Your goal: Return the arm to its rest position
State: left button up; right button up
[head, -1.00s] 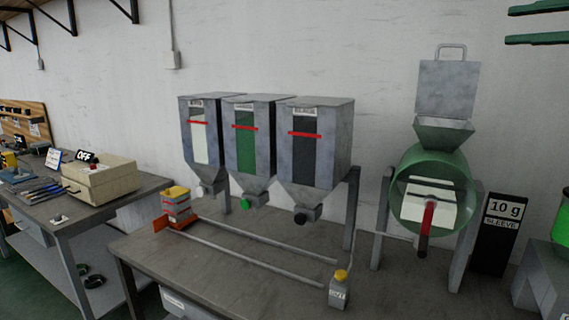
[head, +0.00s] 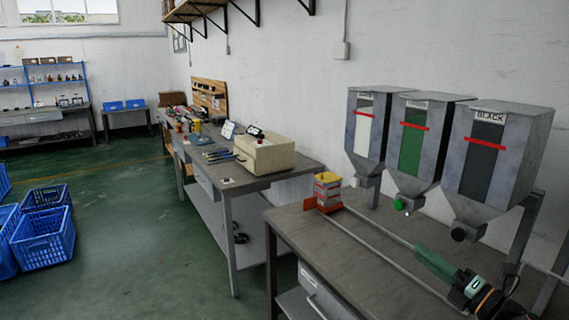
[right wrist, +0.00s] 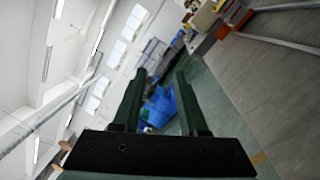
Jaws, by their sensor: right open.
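My right gripper (head: 422,252) comes in from the lower right of the head view, above the grey bench with the hoppers. Its green fingers point left and away, and only part of the arm shows. In the right wrist view my right gripper (right wrist: 156,76) has its two dark green fingers apart, with nothing between them but the distant room. It is open and empty. My left gripper and left arm are not in view.
Three hoppers, white (head: 364,125), green (head: 412,135) and black (head: 487,150), stand behind the gripper. A coloured stack (head: 327,190) sits on the bench (head: 318,232). A cream box (head: 265,153) is on the farther table. Blue crates (head: 45,238) stand left; open green floor lies between.

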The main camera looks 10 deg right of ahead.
jog(key=s+a+f+m+g+h, duration=0.1)
jog(key=s+a+f+m+h, duration=0.1)
jog(key=s+a+f+m, duration=0.45)
jog(key=s+a+f+m+g+h, duration=0.1)
jog(key=f+m, duration=0.3)
jog(key=f, duration=0.5)
jog(key=s+a+f+m+g+h, duration=0.1)
jog(key=s+a+f+m+h, duration=0.2)
jog(key=f+m, duration=0.35)
jog(key=s+a+f+m+g, duration=0.2)
jog(key=s+a+f+m, duration=0.2)
jog(key=s, duration=0.4)
jog(key=s+a+f+m+g, duration=0.3)
jog(key=s+a+f+m, duration=0.2)
jog(key=s+a+f, duration=0.2)
jog(key=shift+s+a+g+y, duration=0.3)
jog(key=shift+s+a+y, duration=0.1)
jog(key=shift+s, duration=0.25)
